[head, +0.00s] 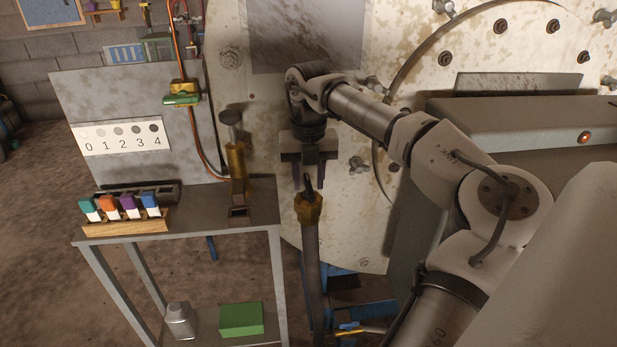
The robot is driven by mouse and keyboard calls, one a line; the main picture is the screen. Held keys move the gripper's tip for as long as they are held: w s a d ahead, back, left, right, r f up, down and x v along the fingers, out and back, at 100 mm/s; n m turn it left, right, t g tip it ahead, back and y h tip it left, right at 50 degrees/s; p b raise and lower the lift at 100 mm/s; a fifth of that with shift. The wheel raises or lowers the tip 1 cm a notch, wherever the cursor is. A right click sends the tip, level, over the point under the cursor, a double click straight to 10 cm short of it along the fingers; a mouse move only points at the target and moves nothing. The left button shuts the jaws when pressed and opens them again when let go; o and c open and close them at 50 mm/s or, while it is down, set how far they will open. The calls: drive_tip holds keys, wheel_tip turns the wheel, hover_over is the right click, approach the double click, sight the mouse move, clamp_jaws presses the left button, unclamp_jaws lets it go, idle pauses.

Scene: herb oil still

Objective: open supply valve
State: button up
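My gripper (308,178) points down near the middle of the head view, its two dark fingers apart. Just below and between the fingertips is a black stem or lever on a brass hex fitting (308,208), which tops an upright grey hose or pipe (311,265). I cannot tell whether a finger touches the stem. A brass valve body with a green handle (182,98) sits on the orange-copper pipe at upper left, well apart from my gripper. The handle lies roughly level. Which of these is the supply valve is not marked.
A grey metal stand (190,226) at left holds a wooden rack (126,227) of coloured-cap vials and a brass pump-like cylinder (236,165). A 0–4 shade card (122,137) is on its back panel. The large pale vessel (345,225) stands behind my arm.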

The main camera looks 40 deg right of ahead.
sight(308, 183)
wheel_tip(308, 183, up, 14)
drive_tip(key=p, duration=1)
drive_tip(key=shift+f, duration=0.1)
